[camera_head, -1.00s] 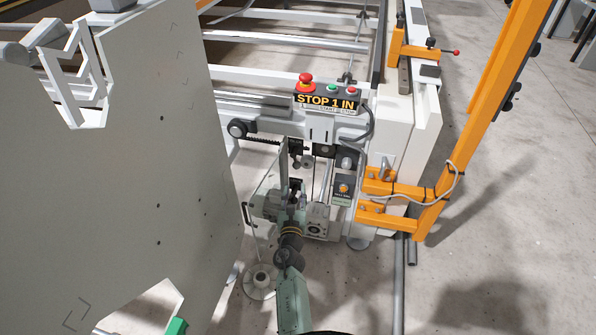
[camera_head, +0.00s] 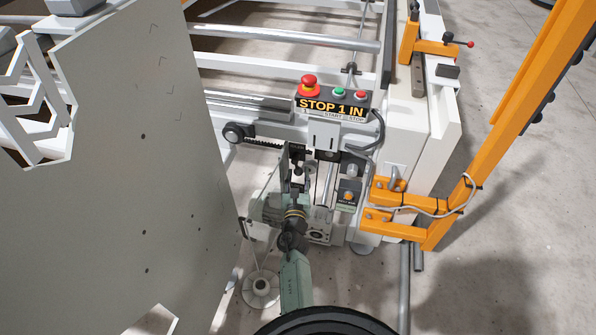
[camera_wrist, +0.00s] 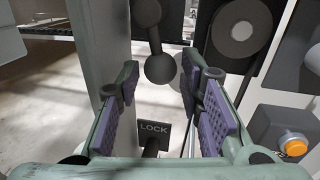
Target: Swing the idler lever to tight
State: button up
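A dark lever with rounded ends, likely the idler lever (camera_wrist: 156,42), hangs almost upright at the top centre of the wrist view. Its lower ball sits between and just beyond my fingertips. My gripper (camera_wrist: 160,80) is open, with purple ribbed pads either side of the ball and visible gaps to it. In the head view my gripper (camera_head: 296,180) is inside the machine's end bay, below the control box, and mostly covers the lever there. A black plate reading LOCK (camera_wrist: 153,129) shows low between the fingers. No tight marking is readable.
A control box (camera_head: 332,105) with a red stop button stands above the bay. A small box with an orange button (camera_wrist: 293,143) is right of my gripper. A large grey panel (camera_head: 140,180) stands left. Orange brackets (camera_head: 405,202) and a post are right.

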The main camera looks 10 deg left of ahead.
jog(key=shift+c, duration=0.3)
grip_shut()
jog(key=shift+a+m+b, duration=0.3)
jog(key=shift+m+b, duration=0.4)
jog(key=shift+b, duration=0.25)
jog(key=shift+o, duration=0.3)
grip_release()
jog(key=shift+r, duration=0.1)
